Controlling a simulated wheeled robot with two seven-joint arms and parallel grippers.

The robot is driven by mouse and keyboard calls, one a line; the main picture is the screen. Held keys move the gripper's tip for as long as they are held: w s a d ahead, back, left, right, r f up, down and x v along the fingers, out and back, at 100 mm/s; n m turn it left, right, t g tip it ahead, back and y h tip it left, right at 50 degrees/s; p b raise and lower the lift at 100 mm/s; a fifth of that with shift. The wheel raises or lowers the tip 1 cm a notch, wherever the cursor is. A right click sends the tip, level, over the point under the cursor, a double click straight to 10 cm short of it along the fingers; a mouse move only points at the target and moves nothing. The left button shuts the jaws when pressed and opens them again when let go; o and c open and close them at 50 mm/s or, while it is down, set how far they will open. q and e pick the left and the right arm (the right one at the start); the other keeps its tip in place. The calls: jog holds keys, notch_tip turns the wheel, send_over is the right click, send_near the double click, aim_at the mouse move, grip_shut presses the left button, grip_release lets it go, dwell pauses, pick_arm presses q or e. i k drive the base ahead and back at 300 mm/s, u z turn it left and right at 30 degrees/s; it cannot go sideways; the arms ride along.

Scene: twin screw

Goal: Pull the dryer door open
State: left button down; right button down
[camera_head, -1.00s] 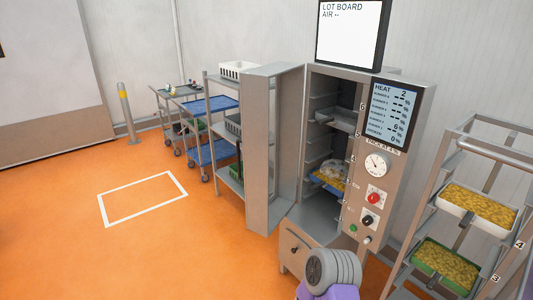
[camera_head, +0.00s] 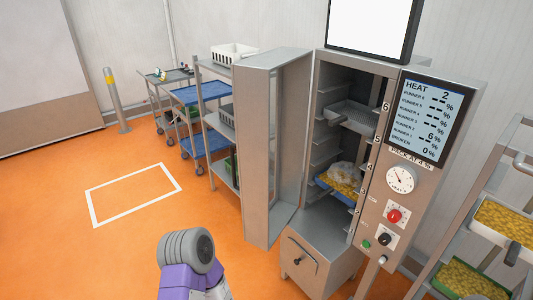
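The dryer (camera_head: 400,180) is a tall grey metal cabinet at the right of centre. Its door (camera_head: 258,150), a tall metal panel, stands swung out to the left, and the inside is exposed. Inside are shelf runners, a grey tray (camera_head: 352,117) higher up, and a blue tray (camera_head: 338,188) with yellow pieces and a whitish heap lower down. A purple and grey link of my arm shows at the bottom, in front of the door and apart from it in the picture. Neither gripper's fingers are in view.
A rack with trays of yellow pieces (camera_head: 508,220) stands at the right. Shelving (camera_head: 214,135), a blue cart (camera_head: 200,95) and a yellow-topped post (camera_head: 116,100) are at the left. The orange floor with a white outlined rectangle (camera_head: 134,193) is clear.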

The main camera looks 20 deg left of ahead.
aim_at(264, 221)
jog(key=u, duration=0.25)
jog(key=i, duration=0.95)
jog(key=u, duration=0.6)
